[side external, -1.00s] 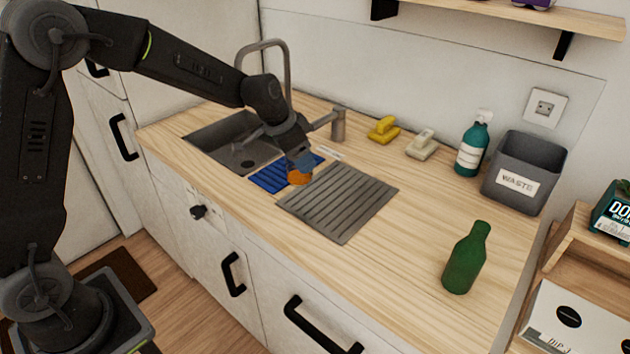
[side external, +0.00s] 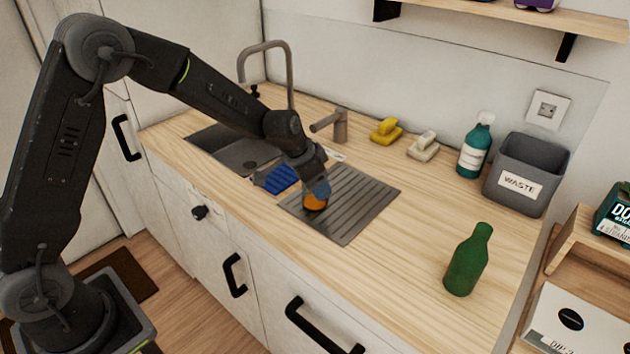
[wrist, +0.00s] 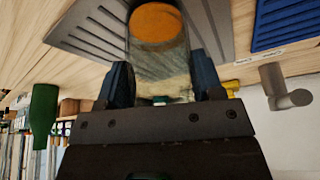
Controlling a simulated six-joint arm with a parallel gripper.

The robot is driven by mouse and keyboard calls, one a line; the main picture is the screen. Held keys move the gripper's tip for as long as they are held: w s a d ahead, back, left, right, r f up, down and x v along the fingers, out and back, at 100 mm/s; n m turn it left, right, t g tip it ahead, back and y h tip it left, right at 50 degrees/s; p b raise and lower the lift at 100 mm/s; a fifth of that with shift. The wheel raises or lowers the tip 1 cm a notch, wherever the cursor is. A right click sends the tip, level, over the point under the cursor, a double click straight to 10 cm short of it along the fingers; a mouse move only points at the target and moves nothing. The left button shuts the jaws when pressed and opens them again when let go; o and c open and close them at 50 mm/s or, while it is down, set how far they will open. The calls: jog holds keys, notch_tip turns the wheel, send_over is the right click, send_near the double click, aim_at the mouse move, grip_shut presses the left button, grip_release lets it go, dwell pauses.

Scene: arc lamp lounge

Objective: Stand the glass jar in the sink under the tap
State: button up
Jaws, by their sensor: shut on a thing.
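My gripper (side external: 318,182) is shut on the glass jar. In the wrist view the jar (wrist: 165,68) is clear, with an orange end (wrist: 155,22) pointing away from my gripper (wrist: 163,85). In the side view that orange end (side external: 315,203) is lowest, over the grey ribbed drainer (side external: 358,205); I cannot tell whether it touches. The grey sink (side external: 218,142) lies to the left, partly hidden by my arm. A tall arched tap (side external: 266,44) stands behind the sink, and a short spout (side external: 340,125) stands to its right.
A blue ribbed mat (side external: 275,179) lies between sink and drainer. Yellow (side external: 386,131) and pale (side external: 423,146) items, a teal bottle (side external: 474,150) and a waste bin (side external: 523,175) line the back right. A green bottle (side external: 467,263) stands front right. The counter's middle right is clear.

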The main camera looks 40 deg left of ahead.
jog(key=o, duration=1)
jog(key=v, duration=1.1)
jog(key=s+r+n+y, duration=0.1)
jog(key=s+r+n, duration=0.1)
jog(key=s, duration=1.1)
jog(key=s+r+n+t, duration=0.1)
jog(key=s+r, duration=0.4)
jog(key=s, duration=0.7)
jog(key=shift+s+a+n+y, duration=0.15)
jog(key=shift+s+n+y, duration=0.25)
jog(key=shift+n, duration=0.2)
jog(key=shift+o, duration=0.5)
jog(key=shift+s, duration=0.5)
